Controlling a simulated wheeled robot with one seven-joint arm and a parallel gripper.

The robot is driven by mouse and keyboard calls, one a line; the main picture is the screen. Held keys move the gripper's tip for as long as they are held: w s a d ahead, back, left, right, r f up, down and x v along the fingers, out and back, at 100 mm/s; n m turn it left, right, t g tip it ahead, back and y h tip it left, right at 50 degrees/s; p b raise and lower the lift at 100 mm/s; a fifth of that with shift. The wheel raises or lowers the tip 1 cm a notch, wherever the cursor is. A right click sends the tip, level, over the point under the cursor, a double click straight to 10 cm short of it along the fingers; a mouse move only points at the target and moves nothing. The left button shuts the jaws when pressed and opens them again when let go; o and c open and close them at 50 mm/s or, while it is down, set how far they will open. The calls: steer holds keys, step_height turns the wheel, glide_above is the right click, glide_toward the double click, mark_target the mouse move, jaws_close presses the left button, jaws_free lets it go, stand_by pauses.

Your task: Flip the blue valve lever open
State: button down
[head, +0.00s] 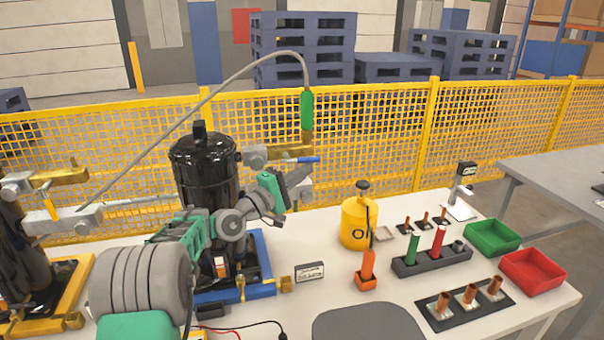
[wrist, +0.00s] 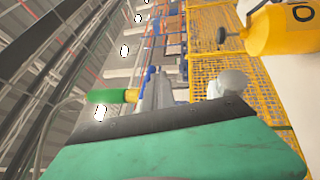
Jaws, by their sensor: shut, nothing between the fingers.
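The blue valve lever (head: 302,159) shows in the head view beside a brass valve (head: 280,152), at the right of a black compressor (head: 205,165). The lever points to the right. My gripper (head: 307,170) is shut and empty, its grey fingers just below and close to the lever. I cannot tell whether they touch it. In the wrist view, my fingers (wrist: 158,92) rise beyond the green hand, and a bit of blue shows at their left. A hose with a green sleeve (head: 307,110) stands above the valve; the sleeve also shows in the wrist view (wrist: 105,96).
A yellow oil can (head: 354,225) stands right of the compressor. An orange holder (head: 366,280), a dark rack (head: 430,258), a green bin (head: 492,238) and a red bin (head: 533,272) are farther right. A yellow mesh fence (head: 380,130) runs behind the table.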

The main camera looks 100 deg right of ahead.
stand_by(0.4)
steer(key=f+b, duration=0.2)
steer(key=f, duration=0.1)
steer(key=f+b, duration=0.2)
steer(key=shift+w+a+f, duration=0.1)
steer(key=shift+w+a, duration=0.05)
steer(key=shift+a, duration=0.25)
steer(key=v, duration=0.9)
steer(key=shift+w+a, duration=0.2)
steer(key=shift+a, duration=0.05)
